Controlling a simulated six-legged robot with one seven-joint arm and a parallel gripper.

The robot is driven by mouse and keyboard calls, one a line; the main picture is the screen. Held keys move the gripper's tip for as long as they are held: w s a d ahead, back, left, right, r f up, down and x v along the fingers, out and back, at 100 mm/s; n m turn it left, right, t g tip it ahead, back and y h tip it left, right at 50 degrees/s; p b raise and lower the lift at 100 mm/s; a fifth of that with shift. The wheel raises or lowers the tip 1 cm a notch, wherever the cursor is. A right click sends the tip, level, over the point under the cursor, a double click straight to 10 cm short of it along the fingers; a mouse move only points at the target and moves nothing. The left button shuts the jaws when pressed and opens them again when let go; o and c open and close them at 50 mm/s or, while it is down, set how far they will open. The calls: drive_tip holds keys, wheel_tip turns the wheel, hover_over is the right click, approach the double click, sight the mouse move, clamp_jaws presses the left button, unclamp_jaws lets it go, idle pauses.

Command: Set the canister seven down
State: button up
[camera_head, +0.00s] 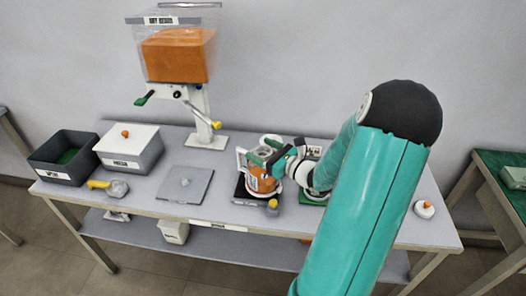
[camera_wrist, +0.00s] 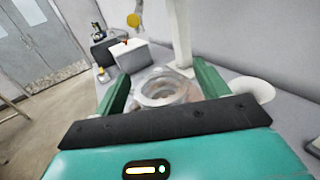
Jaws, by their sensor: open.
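The canister (camera_head: 262,181) is clear with orange contents, a white handle on its left and a label on its side. It stands upright on a dark base (camera_head: 240,193) on the table. Its number cannot be read. My gripper (camera_head: 272,157) is at the canister's top, coming from the right. In the wrist view the canister's round clear rim (camera_wrist: 160,92) lies between the two green fingers of my gripper (camera_wrist: 163,84). The fingers are spread, one on either side of the rim. Whether either finger touches it cannot be told.
A hopper (camera_head: 178,52) with orange contents stands behind on a white post. A dark open bin (camera_head: 62,172), a lidded grey bin (camera_head: 128,147) and a flat grey plate (camera_head: 186,184) are to the left. A white round-topped item (camera_head: 424,210) sits at the right end.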

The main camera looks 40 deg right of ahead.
drive_tip(key=s+d, duration=0.2)
drive_tip(key=s, duration=1)
drive_tip(key=w+a+r+n+g+y, duration=0.1)
drive_tip(key=a+n+g+y, duration=0.1)
drive_tip(key=a+n+g, duration=0.35)
drive_tip(key=w+a+r+n+g+y, duration=0.1)
drive_tip(key=a+n+g+y, duration=0.15)
drive_tip(key=a+n, duration=0.6)
drive_tip(key=w+a+r+n+g+y, duration=0.1)
drive_tip(key=a+r+n+g+y, duration=0.2)
drive_tip(key=a, duration=0.8)
drive_tip(key=s+a+r+n+g+h, duration=0.1)
drive_tip(key=s+a+r+n+h, duration=0.5)
drive_tip(key=n, duration=1.1)
drive_tip(key=a+r+h, duration=0.2)
drive_tip(key=a+h, duration=0.1)
drive_tip(key=h, duration=0.1)
drive_tip(key=shift+s+a, duration=0.15)
drive_tip(key=shift+s, duration=0.1)
